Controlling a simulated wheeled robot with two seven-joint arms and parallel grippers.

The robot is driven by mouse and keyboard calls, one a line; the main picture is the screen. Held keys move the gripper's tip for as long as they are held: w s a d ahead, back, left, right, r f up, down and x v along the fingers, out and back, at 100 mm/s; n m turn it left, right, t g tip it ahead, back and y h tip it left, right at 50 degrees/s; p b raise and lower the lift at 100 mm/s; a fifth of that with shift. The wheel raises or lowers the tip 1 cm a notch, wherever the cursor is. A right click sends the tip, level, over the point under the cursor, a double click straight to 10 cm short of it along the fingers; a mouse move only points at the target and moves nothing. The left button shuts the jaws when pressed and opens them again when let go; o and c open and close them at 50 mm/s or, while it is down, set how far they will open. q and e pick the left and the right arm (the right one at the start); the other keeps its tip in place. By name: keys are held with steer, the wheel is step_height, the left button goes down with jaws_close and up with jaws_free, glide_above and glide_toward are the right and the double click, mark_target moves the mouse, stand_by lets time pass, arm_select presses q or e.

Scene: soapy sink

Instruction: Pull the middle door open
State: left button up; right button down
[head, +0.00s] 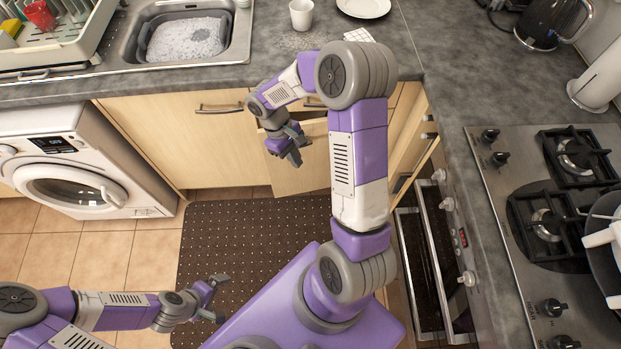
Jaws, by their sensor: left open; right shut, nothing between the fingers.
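The middle door (308,168) is a pale wood cabinet door below the counter. It stands partly open, with its left edge swung out from the cabinet front and a dark gap above it. My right gripper (288,152) is shut and empty, in front of the door's upper left part. I cannot tell whether it touches the door. My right arm hides the door's right side. My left gripper (217,298) is open and empty, low over the dark floor mat, well away from the door.
A closed cabinet door with a bar handle (219,109) is left of the middle door. A washing machine (80,165) stands further left. An oven with open-looking racks or door (436,265) and a hob (548,220) are right. The dotted mat (225,235) is otherwise clear.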

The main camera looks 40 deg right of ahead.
steer(key=s+d+f+b, duration=0.1)
steer(key=s+f+b, duration=0.2)
steer(key=s+f, duration=0.4)
steer(key=shift+b+x, duration=0.4)
steer(key=shift+x, duration=0.6)
steer(key=shift+w+d+f, duration=0.1)
steer(key=shift+w, duration=0.05)
stand_by(0.6)
